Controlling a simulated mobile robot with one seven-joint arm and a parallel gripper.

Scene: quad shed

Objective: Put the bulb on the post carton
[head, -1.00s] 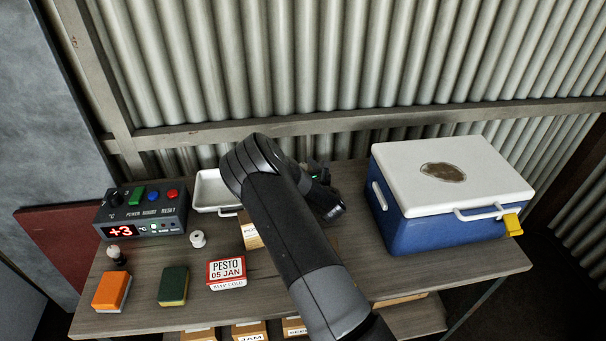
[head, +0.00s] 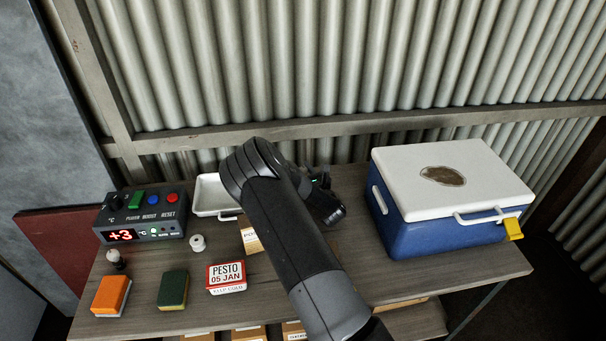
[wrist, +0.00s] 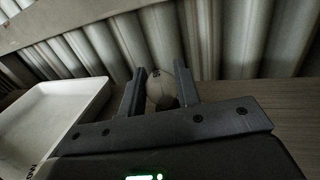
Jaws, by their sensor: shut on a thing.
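My gripper (wrist: 160,78) is shut on a pale, rounded thing with small dark marking and a darker lower part, which looks like the bulb (wrist: 159,90). It shows between the two fingers in the wrist view, with the corrugated wall behind. In the head view my arm hides the fingers and the bulb. A small cardboard carton with a white label (head: 251,240) stands on the bench left of my arm, partly covered by it. It looks like the post carton, but its label is hard to read now.
A white tray (head: 212,212) lies left of my gripper. A blue cooler with a white lid (head: 440,230) stands right. A control box (head: 142,217), white spool (head: 198,243), pesto box (head: 226,278), two sponges (head: 173,290) and a small pale-topped thing (head: 115,258) are on the left.

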